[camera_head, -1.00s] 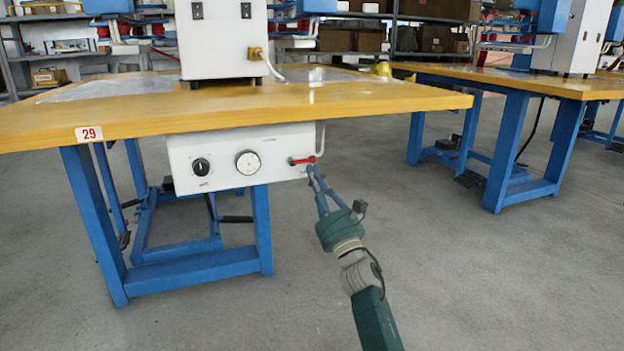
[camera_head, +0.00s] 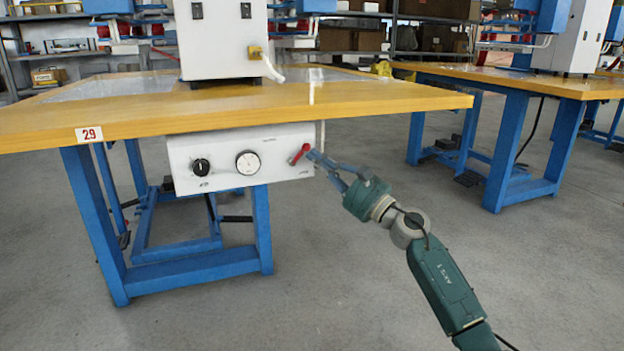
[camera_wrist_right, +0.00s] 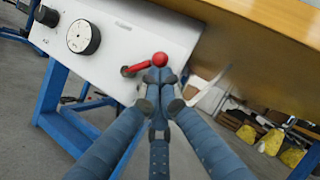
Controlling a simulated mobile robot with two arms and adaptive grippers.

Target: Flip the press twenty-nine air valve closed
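The air valve's red lever (camera_head: 300,153) is at the right end of the white control box under the table marked 29. It slants up to the right from its pivot. In the right wrist view the lever's round red knob (camera_wrist_right: 160,59) shows just beyond my fingertips. My right gripper (camera_head: 314,156) is at the lever's right side, its fingers drawn together. In the wrist view the fingertips (camera_wrist_right: 159,77) meet just below the knob, at or touching the lever; no grip around it is visible. My left gripper is not in view.
The white box (camera_head: 225,172) also carries a black knob (camera_head: 201,167) and a round gauge (camera_head: 247,162). The wooden tabletop (camera_head: 380,103) overhangs it closely. Blue table legs (camera_head: 262,225) stand below. Open floor (camera_head: 400,190) lies to the right, before another table.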

